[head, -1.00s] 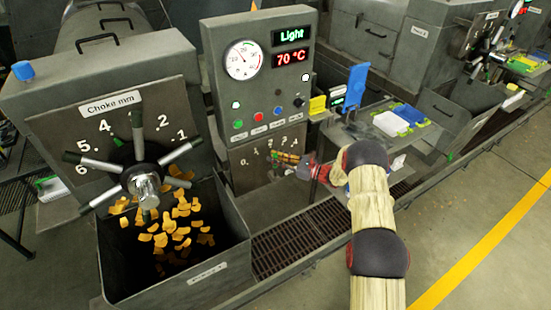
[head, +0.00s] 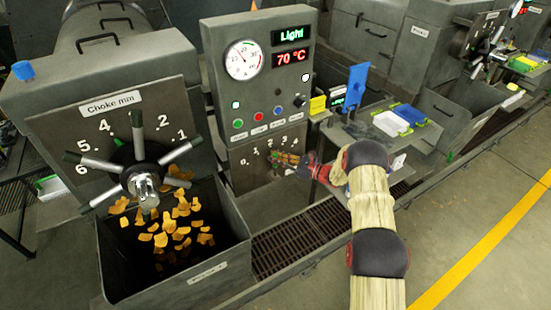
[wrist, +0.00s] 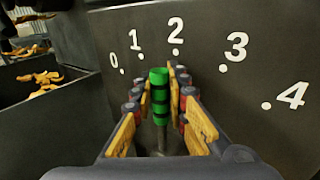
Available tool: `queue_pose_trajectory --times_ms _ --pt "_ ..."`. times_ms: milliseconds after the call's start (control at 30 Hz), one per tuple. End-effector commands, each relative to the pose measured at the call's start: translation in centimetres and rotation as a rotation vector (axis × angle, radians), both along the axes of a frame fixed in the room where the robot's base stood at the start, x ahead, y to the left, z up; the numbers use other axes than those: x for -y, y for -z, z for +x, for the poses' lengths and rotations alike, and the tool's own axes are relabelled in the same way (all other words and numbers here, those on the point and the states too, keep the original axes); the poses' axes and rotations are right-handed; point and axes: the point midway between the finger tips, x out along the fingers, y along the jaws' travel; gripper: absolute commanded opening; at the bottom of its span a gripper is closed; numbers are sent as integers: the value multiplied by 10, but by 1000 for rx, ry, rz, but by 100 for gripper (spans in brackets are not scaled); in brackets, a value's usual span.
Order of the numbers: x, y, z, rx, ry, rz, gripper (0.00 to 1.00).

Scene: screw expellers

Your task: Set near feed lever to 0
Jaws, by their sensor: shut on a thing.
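The near feed lever (wrist: 160,95) is a thin rod with a green, black-banded grip. In the wrist view it stands upright in front of the dark scale plate (wrist: 225,110), which is marked 0 to 4. Its tip shows between the dots for 1 and 2. My gripper (wrist: 164,85) has yellow and dark fingers on either side of the green grip, shut on it. In the head view my gripper (head: 288,158) is at the low scale plate under the control panel, and it hides most of the lever.
The control panel (head: 262,85) with a dial, a 70 °C display and buttons rises above the scale. At left is a choke handwheel (head: 147,180) over a bin (head: 215,255) of orange pieces. A side table (head: 370,135) with trays stands right of the panel.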

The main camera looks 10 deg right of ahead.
Motion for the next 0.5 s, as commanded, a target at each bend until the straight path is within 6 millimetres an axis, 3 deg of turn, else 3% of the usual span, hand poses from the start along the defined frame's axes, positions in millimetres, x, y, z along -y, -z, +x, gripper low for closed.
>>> queue_pose_trajectory --times_ms 500 --pt "-14 1 -4 31 -1 -97 0"
